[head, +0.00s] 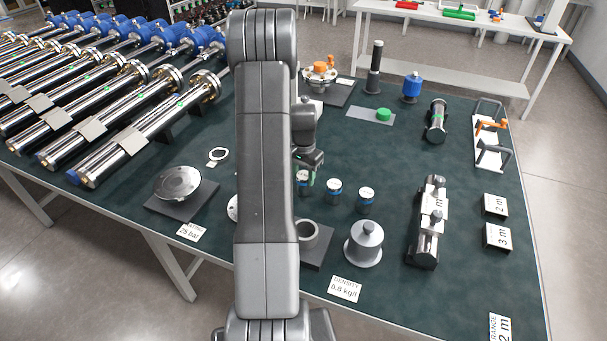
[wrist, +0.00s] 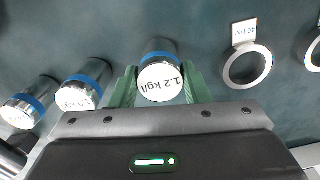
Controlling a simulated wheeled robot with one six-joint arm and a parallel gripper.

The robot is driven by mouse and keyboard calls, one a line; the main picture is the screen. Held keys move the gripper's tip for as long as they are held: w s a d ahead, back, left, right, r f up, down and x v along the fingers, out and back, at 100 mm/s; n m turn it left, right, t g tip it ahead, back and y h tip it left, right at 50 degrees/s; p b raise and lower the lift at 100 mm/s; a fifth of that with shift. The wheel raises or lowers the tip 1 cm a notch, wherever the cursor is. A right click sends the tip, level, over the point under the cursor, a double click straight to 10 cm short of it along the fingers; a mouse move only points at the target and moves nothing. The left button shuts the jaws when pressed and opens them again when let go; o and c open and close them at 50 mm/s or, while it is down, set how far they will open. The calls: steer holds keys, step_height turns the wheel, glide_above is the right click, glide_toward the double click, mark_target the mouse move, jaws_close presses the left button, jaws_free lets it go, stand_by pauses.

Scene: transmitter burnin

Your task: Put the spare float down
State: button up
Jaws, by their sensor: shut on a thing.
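My gripper (wrist: 158,92) is shut on a float (wrist: 160,72), a metal cylinder with a blue band and a white top marked 1.2 kg/l. The float is upright between the green fingertips. In the head view my gripper (head: 307,174) and the held float (head: 303,189) are partly behind my arm. The held float is in line with two similar floats, the middle one (head: 334,189) and the right one (head: 366,200), which stand on the dark green table. In the wrist view they are at the left. I cannot tell whether the held float's base touches the table.
A grey cup on a plate (head: 318,258), a stepped metal flange (head: 363,244) and a density card reading 0.8 kg/l (head: 345,289) are in front of the floats. A metal ring (wrist: 247,68) lies to the right in the wrist view. Long transmitters (head: 150,125) fill the left.

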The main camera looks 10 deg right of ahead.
mark_target(303, 176)
steer(key=shift+f, duration=0.1)
steer(key=o, duration=1)
step_height(303, 176, up, 12)
steer(key=shift+r+b, duration=0.2)
steer(key=shift+b, duration=0.15)
